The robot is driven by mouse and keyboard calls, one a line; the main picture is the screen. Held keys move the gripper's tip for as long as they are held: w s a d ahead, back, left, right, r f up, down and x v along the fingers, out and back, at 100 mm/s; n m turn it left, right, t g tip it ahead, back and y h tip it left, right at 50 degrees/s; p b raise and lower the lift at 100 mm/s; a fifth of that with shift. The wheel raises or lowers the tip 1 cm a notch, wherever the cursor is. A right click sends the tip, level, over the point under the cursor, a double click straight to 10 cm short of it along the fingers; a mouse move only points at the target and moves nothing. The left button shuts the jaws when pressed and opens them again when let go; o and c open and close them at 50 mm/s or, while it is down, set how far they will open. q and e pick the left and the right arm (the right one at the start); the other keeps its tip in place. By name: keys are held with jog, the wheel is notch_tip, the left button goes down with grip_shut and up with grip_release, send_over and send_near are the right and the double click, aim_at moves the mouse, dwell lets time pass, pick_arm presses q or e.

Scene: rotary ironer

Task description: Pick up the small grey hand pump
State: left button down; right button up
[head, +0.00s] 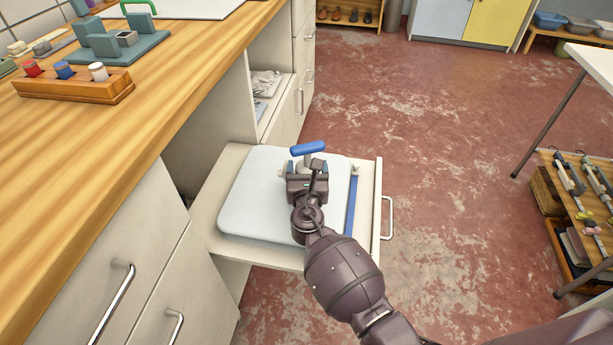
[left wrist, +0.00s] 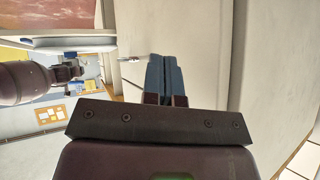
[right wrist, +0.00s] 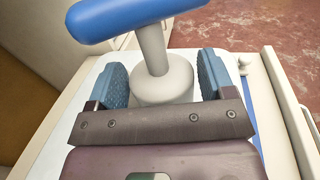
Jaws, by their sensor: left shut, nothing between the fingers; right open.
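The small grey hand pump (right wrist: 163,82) has a pale grey cylinder body, a thin rod and a blue cross handle (right wrist: 122,14). It stands upright on the pale board (head: 258,195) of the pulled-out drawer; its blue handle also shows in the head view (head: 308,148). My right gripper (head: 307,170) is over the board at the pump. In the right wrist view its two blue fingers stand open, one on each side of the pump body, with a gap visible at the right. My left gripper (left wrist: 165,80) is shut and empty beside a pale upright surface; the head view does not show it.
The drawer (head: 375,205) sticks out from the pale cabinet under the wooden counter (head: 150,85). A blue strip (head: 352,200) lies along the board's right side. A wooden rack (head: 575,200) stands at the right. The red floor between is clear.

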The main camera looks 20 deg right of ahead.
jog(key=shift+w+d, duration=0.15)
jog(key=shift+w, duration=0.25)
jog(key=c, duration=0.8)
jog(key=shift+r, duration=0.15)
